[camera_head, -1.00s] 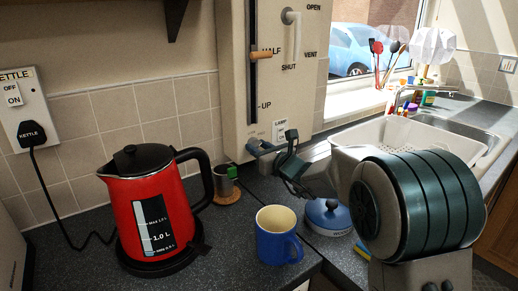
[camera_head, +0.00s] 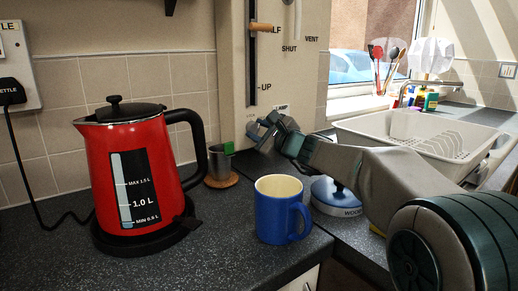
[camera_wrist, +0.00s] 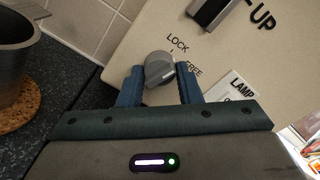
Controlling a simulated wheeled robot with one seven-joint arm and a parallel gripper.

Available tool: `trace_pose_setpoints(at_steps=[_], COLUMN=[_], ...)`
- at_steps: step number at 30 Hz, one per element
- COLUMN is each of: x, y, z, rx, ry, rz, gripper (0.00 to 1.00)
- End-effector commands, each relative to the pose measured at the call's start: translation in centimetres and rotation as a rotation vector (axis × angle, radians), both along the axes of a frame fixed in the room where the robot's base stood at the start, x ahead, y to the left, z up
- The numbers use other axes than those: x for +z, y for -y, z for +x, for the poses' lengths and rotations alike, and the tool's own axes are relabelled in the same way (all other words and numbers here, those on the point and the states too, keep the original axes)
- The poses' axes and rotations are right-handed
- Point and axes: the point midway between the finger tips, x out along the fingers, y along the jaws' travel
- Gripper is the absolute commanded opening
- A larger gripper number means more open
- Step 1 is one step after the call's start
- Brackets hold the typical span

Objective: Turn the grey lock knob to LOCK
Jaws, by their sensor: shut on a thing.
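The grey lock knob (camera_wrist: 159,69) is on the cream panel (camera_wrist: 130,45), with the words LOCK and FREE printed above and to its right in the wrist view. My gripper (camera_wrist: 158,84) is shut on the knob, one blue finger on each side of it. A pale line on the knob's face runs toward the FREE side; its exact setting is hard to tell. In the head view my gripper (camera_head: 262,133) is at the panel's lower edge and hides the knob.
A red kettle (camera_head: 140,180), a small grey cup (camera_head: 219,164) on a cork coaster, a blue mug (camera_head: 280,212) and a blue-lidded pot (camera_head: 336,197) stand near the arm. A dish rack (camera_head: 440,143) is at right. The slider with an orange handle (camera_head: 261,28) is above.

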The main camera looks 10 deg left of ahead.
Motion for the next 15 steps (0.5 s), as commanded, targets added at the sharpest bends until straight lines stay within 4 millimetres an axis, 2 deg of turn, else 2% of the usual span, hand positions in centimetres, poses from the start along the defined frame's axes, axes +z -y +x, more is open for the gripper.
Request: trace_pose_setpoints(at_steps=[1, 15], x=[-0.67, -0.20], y=[0.05, 0.02], z=[0.02, 0.04], rx=[-0.001, 0.000], ry=[0.030, 0.213], rz=[-0.024, -0.192], gripper=[0.09, 0.09])
